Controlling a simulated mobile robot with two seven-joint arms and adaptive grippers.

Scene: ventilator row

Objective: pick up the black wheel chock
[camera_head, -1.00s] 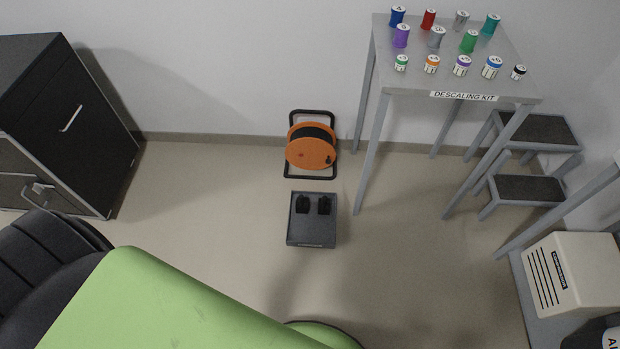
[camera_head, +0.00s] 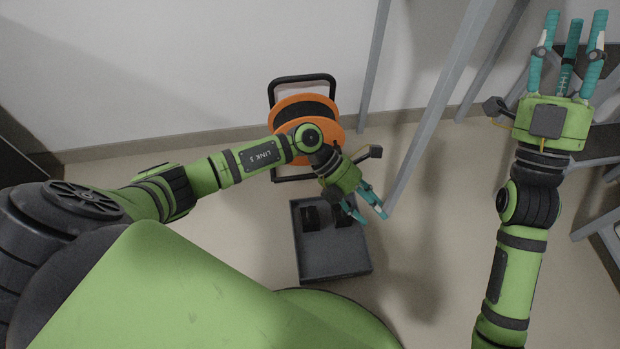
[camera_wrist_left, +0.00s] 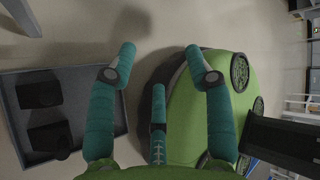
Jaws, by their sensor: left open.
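Two black wheel chocks sit side by side in a shallow grey tray (camera_head: 335,262) on the floor: the left chock (camera_head: 311,218) and the right chock (camera_head: 343,217), which my left gripper partly covers in the head view. In the left wrist view the chocks (camera_wrist_left: 38,91) (camera_wrist_left: 50,139) lie in the tray (camera_wrist_left: 105,75) at the left, outside the fingers. My left gripper (camera_head: 373,217) is open and empty, above the tray's right side; its teal fingers show spread in the left wrist view (camera_wrist_left: 160,50). My right gripper (camera_head: 575,20) is open and empty, raised at the upper right.
An orange cable reel (camera_head: 284,112) in a black frame stands behind the tray, partly covered by my left arm. Grey table legs (camera_head: 436,110) rise to the right of my left gripper. A step stool (camera_head: 598,150) stands at the far right.

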